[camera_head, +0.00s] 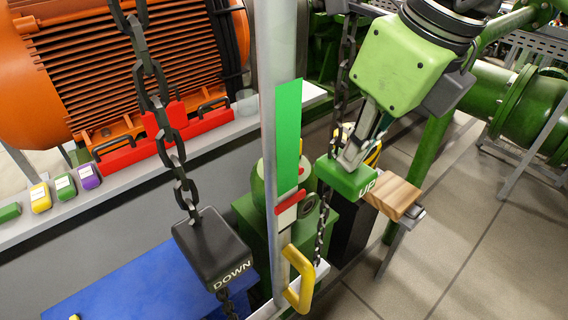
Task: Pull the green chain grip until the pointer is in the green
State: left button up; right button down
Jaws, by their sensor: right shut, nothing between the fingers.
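The green chain grip (345,181), marked UP, hangs on a dark chain right of the grey post. My right gripper (352,158) comes down from the upper right. It is shut with nothing held, its fingers at the top of the green grip; I cannot tell whether they touch it. The green band (288,125) runs along the post. A red and white pointer (291,201) sits at the band's lower end, seemingly just below it. A black grip (212,252), marked DOWN, hangs on a thicker chain to the left. My left gripper is not in view.
A yellow handle (299,280) sticks out low on the post. A wooden block (397,194) is just right of the green grip. An orange motor (120,60) and red bars (150,140) stand at the back left. Open tiled floor (480,240) lies right.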

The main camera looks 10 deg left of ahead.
aim_at(350, 175)
jog(key=shift+f+b, duration=1.8)
jog(key=shift+f, duration=0.4)
jog(key=shift+f+b, duration=0.7)
jog(key=shift+f, duration=0.05)
jog(key=shift+f+b, duration=0.7)
jog(key=shift+f, duration=0.05)
jog(key=shift+r, duration=0.2)
jog(key=shift+r+p, duration=1.1)
jog(key=shift+r, duration=0.35)
jog(key=shift+r+p, duration=2.6)
jog(key=shift+r, duration=1.2)
